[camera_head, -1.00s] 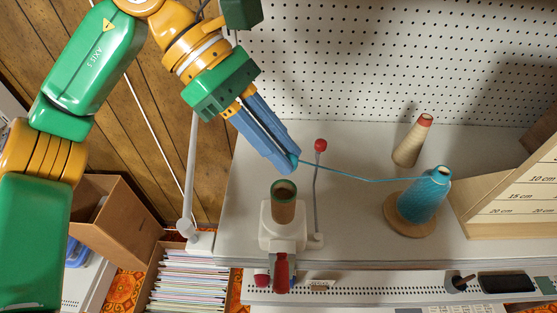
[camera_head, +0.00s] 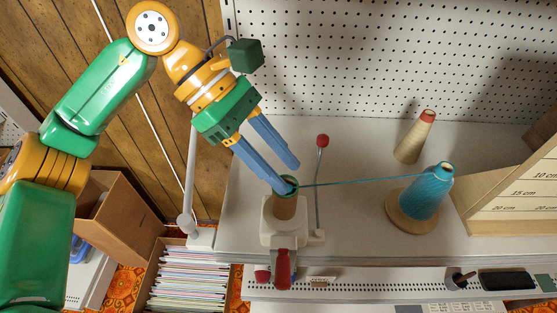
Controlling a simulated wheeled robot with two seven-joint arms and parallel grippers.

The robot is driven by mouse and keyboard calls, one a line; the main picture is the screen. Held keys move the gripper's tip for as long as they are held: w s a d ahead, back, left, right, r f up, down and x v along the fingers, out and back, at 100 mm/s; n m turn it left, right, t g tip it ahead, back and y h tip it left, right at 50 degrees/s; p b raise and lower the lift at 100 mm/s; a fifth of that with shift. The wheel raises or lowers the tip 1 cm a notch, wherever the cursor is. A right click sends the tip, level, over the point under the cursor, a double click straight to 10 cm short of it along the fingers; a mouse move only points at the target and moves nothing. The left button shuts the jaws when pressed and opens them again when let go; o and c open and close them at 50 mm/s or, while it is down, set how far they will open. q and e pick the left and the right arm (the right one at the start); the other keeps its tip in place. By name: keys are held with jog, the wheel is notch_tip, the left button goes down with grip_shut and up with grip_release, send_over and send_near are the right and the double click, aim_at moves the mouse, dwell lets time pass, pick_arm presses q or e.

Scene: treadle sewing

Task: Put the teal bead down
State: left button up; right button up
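The teal bead (camera_head: 291,182) is at the end of a taut teal thread (camera_head: 350,181). It appears to rest at the top rim of the brown tube (camera_head: 285,207) on the white winder (camera_head: 283,235). My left gripper (camera_head: 287,178) is open, with its two blue fingers spread apart. Its lower fingertip is beside the bead and partly in front of the tube's mouth. The thread runs right to the teal cone (camera_head: 426,193) on a round wooden base. My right gripper is not in view.
A beige cone with a red top (camera_head: 414,137) stands behind the teal cone. A thin rod with a red knob (camera_head: 322,141) rises right of the tube. A wooden stepped rack with length marks (camera_head: 510,195) stands at right. Pegboard (camera_head: 380,60) closes the back.

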pick_arm(q)
jog(key=shift+r+p, duration=0.35)
jog(key=shift+r, duration=0.05)
jog(key=v, duration=0.7)
jog(key=shift+a+r, duration=0.2)
jog(key=shift+r, duration=0.15)
